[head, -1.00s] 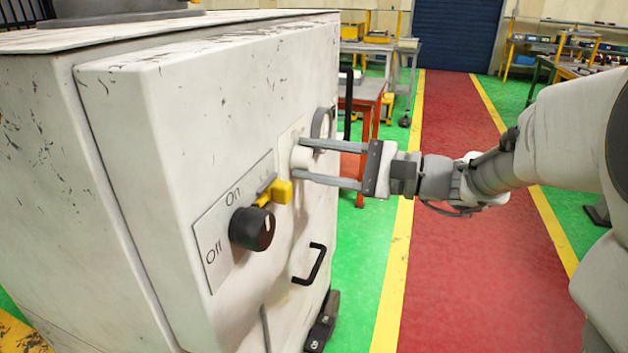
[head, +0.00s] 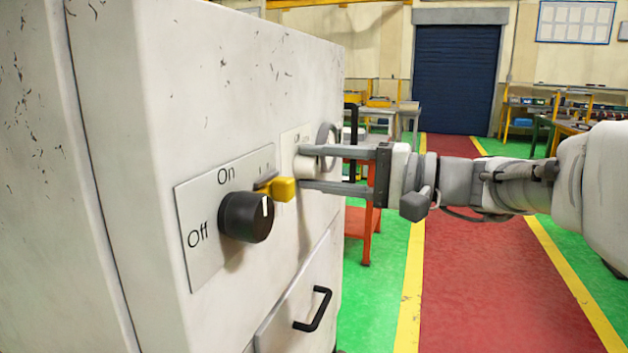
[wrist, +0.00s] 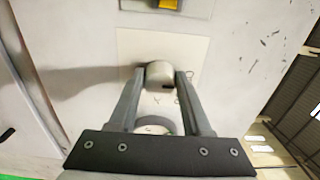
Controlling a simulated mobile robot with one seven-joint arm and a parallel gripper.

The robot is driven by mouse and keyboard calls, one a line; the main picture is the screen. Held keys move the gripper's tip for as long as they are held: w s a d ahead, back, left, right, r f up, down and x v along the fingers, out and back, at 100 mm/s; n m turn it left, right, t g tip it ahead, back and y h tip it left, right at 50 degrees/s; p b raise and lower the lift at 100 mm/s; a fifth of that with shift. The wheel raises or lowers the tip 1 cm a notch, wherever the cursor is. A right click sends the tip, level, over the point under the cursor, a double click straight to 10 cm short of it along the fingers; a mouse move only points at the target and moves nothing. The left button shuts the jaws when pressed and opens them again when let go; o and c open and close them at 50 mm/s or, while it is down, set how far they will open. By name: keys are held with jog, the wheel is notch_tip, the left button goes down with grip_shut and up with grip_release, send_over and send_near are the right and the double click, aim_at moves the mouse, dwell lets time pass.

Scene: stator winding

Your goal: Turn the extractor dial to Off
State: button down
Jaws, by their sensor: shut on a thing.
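A black dial (head: 245,217) sits on a grey plate (head: 204,262) marked On above and Off at the left. Its white mark points upward, away from Off. A pale round knob (head: 304,167) is on a separate light plate to the right; its lettering is too small to read. My gripper (head: 306,168) is shut on the pale knob, not the black dial. In the wrist view, the fingers of my gripper (wrist: 159,80) lie on both sides of the pale knob (wrist: 160,71), which shows a small dark mark near one edge.
A yellow lever (head: 283,189) sticks out between the black dial and the pale knob. A grey ring (head: 327,140) is just beyond the knob. A black drawer handle (head: 314,310) is below. The red floor lane (head: 468,270) at the right is clear.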

dwell(0.4)
jog(key=shift+c, duration=1.7)
grip_release()
jog(key=p+v, duration=0.2)
jog(key=v, duration=1.5)
jog(key=shift+d, duration=0.2)
